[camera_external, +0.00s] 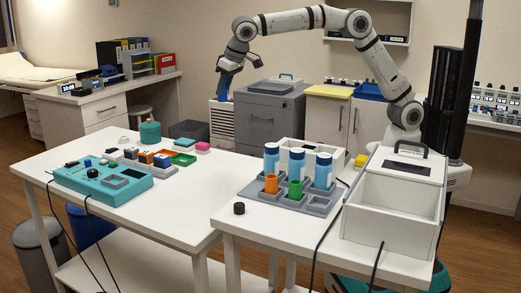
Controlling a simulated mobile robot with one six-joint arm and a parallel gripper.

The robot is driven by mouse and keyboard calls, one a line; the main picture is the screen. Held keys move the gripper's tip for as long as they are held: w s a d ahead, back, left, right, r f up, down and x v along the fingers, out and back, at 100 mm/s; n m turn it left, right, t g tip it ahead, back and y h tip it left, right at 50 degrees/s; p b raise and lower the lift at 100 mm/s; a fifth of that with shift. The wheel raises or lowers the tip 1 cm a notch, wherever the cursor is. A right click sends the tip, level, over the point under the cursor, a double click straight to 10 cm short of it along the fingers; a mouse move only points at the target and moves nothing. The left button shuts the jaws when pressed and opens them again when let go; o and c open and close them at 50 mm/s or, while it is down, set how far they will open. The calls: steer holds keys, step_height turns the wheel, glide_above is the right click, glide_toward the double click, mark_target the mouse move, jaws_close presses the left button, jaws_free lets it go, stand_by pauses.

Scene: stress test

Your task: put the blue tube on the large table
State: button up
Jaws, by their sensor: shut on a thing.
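My gripper (230,70) is high at the upper middle, behind the tables, near the grey cabinet. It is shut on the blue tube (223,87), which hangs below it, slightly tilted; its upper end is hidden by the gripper. The large table, which I take to be the white table (190,195) at the left, is nearer the camera and apart from the tube.
The left table holds a teal device (105,183), small coloured boxes and a teal pot (150,132). The right table holds a grey tray (310,205) with bottles and cups, and a white box (390,215). The left table's front right area is clear.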

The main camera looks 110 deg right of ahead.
steer(key=f, duration=2.3)
steer(key=shift+a+f+p, duration=0.2)
steer(key=shift+p, duration=0.15)
steer(key=shift+f, duration=0.1)
steer(key=o, duration=1)
steer(key=shift+c, duration=0.2)
